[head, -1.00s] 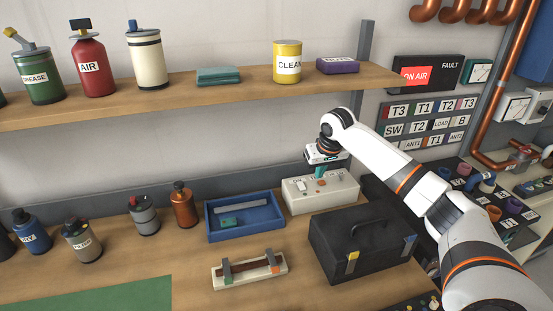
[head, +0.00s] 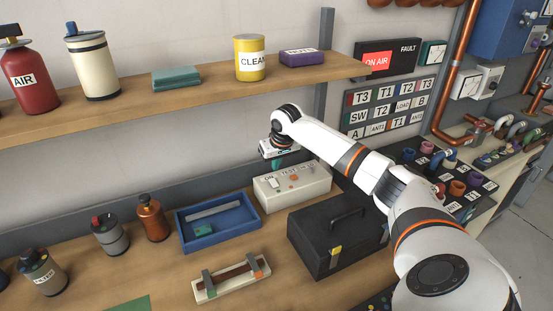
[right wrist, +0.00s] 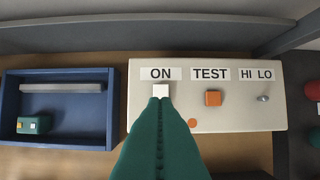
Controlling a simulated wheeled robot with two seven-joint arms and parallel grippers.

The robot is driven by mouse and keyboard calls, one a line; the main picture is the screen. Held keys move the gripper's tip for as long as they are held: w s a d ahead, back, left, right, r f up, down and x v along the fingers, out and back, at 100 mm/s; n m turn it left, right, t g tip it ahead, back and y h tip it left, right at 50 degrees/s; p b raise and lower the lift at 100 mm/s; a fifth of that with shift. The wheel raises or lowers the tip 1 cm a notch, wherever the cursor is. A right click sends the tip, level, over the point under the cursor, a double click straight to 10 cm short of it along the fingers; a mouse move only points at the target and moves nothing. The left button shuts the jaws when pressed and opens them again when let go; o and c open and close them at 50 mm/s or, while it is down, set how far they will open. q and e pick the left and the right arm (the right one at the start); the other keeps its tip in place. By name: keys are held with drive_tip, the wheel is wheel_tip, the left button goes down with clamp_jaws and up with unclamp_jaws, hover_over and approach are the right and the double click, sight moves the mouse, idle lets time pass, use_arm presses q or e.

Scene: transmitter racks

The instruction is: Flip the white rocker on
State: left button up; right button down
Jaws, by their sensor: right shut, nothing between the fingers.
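The white rocker (right wrist: 161,91) sits below the ON label (right wrist: 161,74) on a cream switch box (right wrist: 240,117). In the head view the rocker (head: 274,184) is small, and its tilt is hard to read. My right gripper (head: 276,164) is shut and empty, with green fingers. It hangs just above the back left part of the box. In the right wrist view its fingertips (right wrist: 160,101) overlap the lower edge of the rocker; I cannot tell whether they touch it. My left gripper is not in view.
The box also carries an orange TEST switch (right wrist: 213,98), a round orange button (right wrist: 193,123) and a HI LO toggle (right wrist: 263,98). A blue tray (head: 236,231) is left of it, a black toolbox (head: 322,250) in front. A wooden shelf (head: 200,92) runs above.

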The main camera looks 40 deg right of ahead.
sight(275, 184)
drive_tip(key=p+x, duration=0.1)
drive_tip(key=x, duration=0.5)
drive_tip(key=shift+f, duration=0.15)
drive_tip(key=shift+d+f, duration=0.1)
drive_tip(key=shift+w+f+g, duration=0.25)
drive_tip(key=shift+w+g, duration=0.05)
drive_tip(key=shift+g, duration=0.3)
drive_tip(key=shift+s, duration=0.1)
drive_tip(key=shift+s+a+f+p, duration=0.1)
drive_tip(key=shift+s+a+p, duration=0.1)
drive_tip(key=shift+s+p, duration=0.8)
drive_tip(key=shift+w+f+p, duration=0.1)
drive_tip(key=shift+p, duration=0.2)
